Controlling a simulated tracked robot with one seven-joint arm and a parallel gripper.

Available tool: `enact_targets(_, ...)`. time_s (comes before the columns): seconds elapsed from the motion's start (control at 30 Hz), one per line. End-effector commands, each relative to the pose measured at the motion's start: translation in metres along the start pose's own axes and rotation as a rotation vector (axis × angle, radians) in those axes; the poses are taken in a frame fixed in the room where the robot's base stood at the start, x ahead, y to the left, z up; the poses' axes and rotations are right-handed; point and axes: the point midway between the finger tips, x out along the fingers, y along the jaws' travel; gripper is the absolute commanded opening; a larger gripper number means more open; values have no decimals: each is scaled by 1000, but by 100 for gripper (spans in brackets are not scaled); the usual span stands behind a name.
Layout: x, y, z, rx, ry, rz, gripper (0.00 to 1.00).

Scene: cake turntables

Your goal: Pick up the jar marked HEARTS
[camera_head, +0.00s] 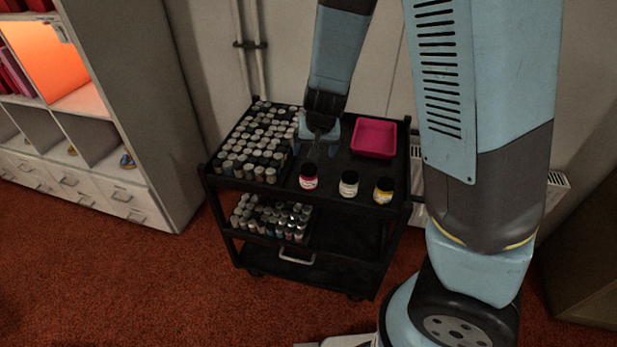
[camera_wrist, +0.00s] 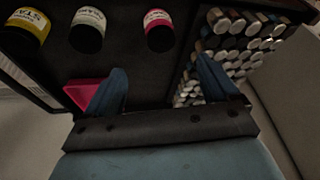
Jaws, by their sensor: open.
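Three small dark-lidded jars stand in a row on the top of a black cart: a pink-labelled jar (camera_head: 308,176), a white-labelled jar (camera_head: 348,184) and a yellow-labelled jar (camera_head: 383,190). The wrist view shows the pink one (camera_wrist: 159,31), the white one (camera_wrist: 88,30) and the yellow one (camera_wrist: 27,29). The lettering is too small or blurred for me to tell which reads HEARTS. My gripper (camera_head: 319,146) is open and empty above the cart top, behind the pink-labelled jar. Its two blue fingers (camera_wrist: 162,85) are apart with nothing between them.
The black cart (camera_head: 335,208) holds a block of many bottles (camera_head: 256,142) on its left side, close to my gripper. A pink tray (camera_head: 374,138) lies at the back right. More bottles (camera_head: 270,218) stand on the shelf below. A cabinet (camera_head: 130,120) stands at left.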

Motion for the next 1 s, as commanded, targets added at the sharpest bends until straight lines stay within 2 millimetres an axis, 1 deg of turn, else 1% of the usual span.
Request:
enact_targets(0.03, 9, -2, 2, -9, 6, 23, 88)
enact_targets(0.1, 17, -3, 3, -16, 20, 48, 88)
enact_targets(0.2, 24, -3, 3, -21, 34, 73, 88)
enact_targets(0.47, 34, -2, 2, -24, 43, 88, 88)
enact_targets(1.0, 61, 0, 2, -25, 42, 87, 88)
